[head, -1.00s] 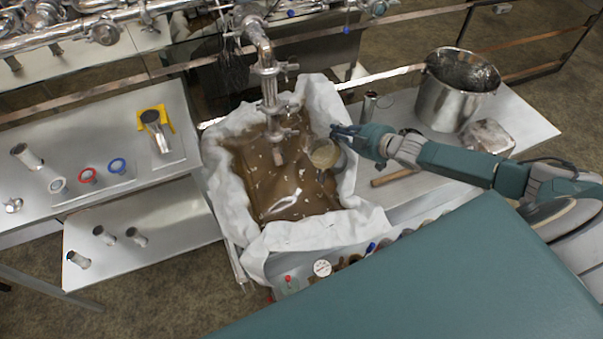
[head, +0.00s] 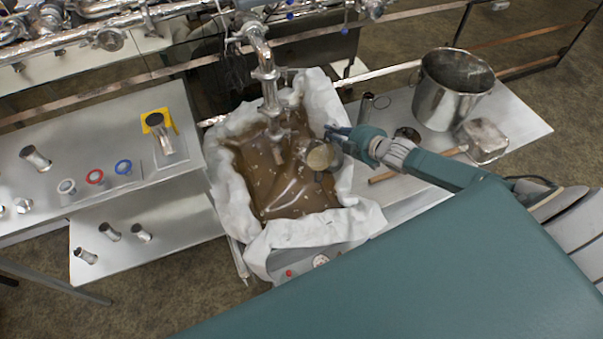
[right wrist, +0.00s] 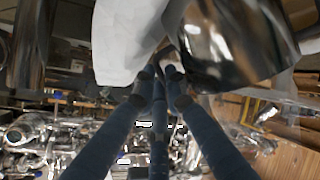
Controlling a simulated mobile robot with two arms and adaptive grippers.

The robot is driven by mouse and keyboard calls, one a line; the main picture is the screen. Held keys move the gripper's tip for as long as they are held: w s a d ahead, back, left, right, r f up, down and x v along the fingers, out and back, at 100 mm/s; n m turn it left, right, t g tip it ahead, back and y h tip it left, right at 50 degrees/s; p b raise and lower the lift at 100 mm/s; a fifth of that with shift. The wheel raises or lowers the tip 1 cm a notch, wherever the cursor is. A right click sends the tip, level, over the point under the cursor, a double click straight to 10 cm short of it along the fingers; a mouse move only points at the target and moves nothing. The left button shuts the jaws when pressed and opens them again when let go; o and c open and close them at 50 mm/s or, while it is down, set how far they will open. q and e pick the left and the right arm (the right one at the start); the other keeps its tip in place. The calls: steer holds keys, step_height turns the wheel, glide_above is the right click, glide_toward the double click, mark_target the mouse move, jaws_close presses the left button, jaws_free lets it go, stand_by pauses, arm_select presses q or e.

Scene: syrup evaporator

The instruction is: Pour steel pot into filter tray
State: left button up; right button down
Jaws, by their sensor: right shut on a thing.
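A small steel pot (head: 321,157) is over the right part of the filter tray in the head view, its round tan-looking opening partly facing the camera. My right gripper (head: 344,140) is shut on it at its right side. In the right wrist view the shiny pot (right wrist: 235,40) fills the upper right, near the gripper fingers (right wrist: 160,72). The filter tray is lined with white cloth (head: 233,195) and holds brown liquid with pale flecks. I cannot tell whether liquid is leaving the pot. My left gripper is not in view.
A large steel bucket (head: 447,98), a flat metal scoop (head: 483,140) and a small cylinder (head: 366,107) stand on the right table. A pipe (head: 268,85) hangs over the tray. Fittings and coloured rings (head: 95,177) lie on the left table.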

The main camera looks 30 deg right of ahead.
steer(key=shift+w+a+r+p, duration=0.1)
steer(key=shift+a+r+p, duration=0.3)
steer(key=shift+r, duration=0.1)
steer(key=shift+r+n, duration=0.15)
steer(key=shift+n, duration=0.15)
steer(key=shift+p, duration=0.35)
steer(key=shift+a+r+n, duration=0.25)
steer(key=shift+a+n, duration=0.05)
